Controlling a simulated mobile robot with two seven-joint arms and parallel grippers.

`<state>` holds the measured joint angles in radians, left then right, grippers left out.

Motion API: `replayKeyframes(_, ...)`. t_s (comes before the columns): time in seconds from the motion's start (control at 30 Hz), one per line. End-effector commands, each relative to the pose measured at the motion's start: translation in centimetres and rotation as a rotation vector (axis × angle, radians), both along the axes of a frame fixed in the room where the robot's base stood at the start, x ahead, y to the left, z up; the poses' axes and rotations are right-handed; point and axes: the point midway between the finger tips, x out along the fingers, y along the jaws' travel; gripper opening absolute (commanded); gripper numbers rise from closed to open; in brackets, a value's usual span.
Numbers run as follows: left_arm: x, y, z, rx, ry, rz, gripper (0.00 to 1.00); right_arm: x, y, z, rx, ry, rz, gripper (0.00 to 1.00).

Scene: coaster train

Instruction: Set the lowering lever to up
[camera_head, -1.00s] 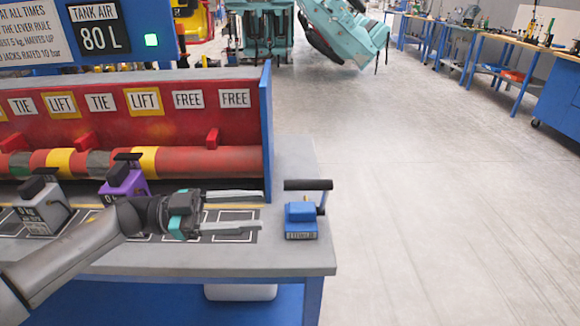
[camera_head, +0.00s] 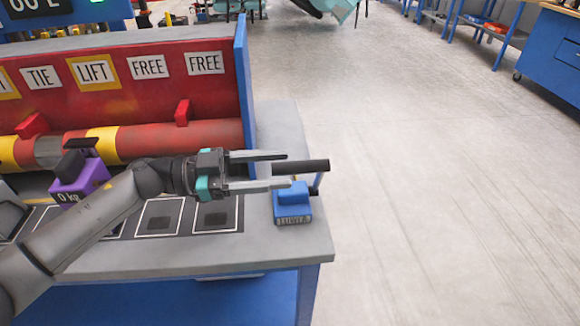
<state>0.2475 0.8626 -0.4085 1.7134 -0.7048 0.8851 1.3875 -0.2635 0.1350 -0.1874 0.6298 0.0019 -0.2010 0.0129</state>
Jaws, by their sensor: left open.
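The lowering lever is a blue block (camera_head: 292,204) with a label on its front, on the right end of the grey bench top. Its black bar handle (camera_head: 301,167) lies level above the block, on a blue arm at the right side. My left gripper (camera_head: 288,170) is open and comes in from the left. Its two fingers point right; in the picture the handle's left end appears between or just beside the fingertips. I cannot tell whether they touch it. The lower finger covers part of the block's top. My right gripper is not in view.
A purple 0 kg jack (camera_head: 80,178) stands on the bench at left. Behind is a red panel (camera_head: 140,90) with LIFT, TIE and FREE signs and a red and yellow pipe, ended by a blue side wall (camera_head: 244,85). The floor right of the bench is clear.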

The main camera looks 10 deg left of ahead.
Motion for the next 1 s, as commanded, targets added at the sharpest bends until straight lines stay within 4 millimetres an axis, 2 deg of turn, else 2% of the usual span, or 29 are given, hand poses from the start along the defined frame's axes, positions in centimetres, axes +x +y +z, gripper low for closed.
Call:
replayKeyframes(0.1, 0.5, -1.7, 0.0, -0.002, -0.002, -0.002, 0.59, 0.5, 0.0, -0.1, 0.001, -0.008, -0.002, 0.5)
replayKeyframes(0.23, 0.9, -2.7, 0.0, -0.001, -0.001, 0.0, 0.59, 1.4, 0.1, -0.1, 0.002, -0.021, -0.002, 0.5)
replayKeyframes(0.4, 1.0, -3.0, 0.0, 0.0, 0.0, 0.0, 0.59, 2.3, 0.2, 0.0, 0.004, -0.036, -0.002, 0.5)
replayKeyframes(0.57, 1.0, -3.0, 0.0, 0.0, 0.0, 0.0, 0.59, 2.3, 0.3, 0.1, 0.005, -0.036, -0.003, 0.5)
replayKeyframes(1.0, 1.0, -2.9, 0.0, 0.001, 0.0, 0.001, 0.11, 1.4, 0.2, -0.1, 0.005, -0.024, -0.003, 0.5)
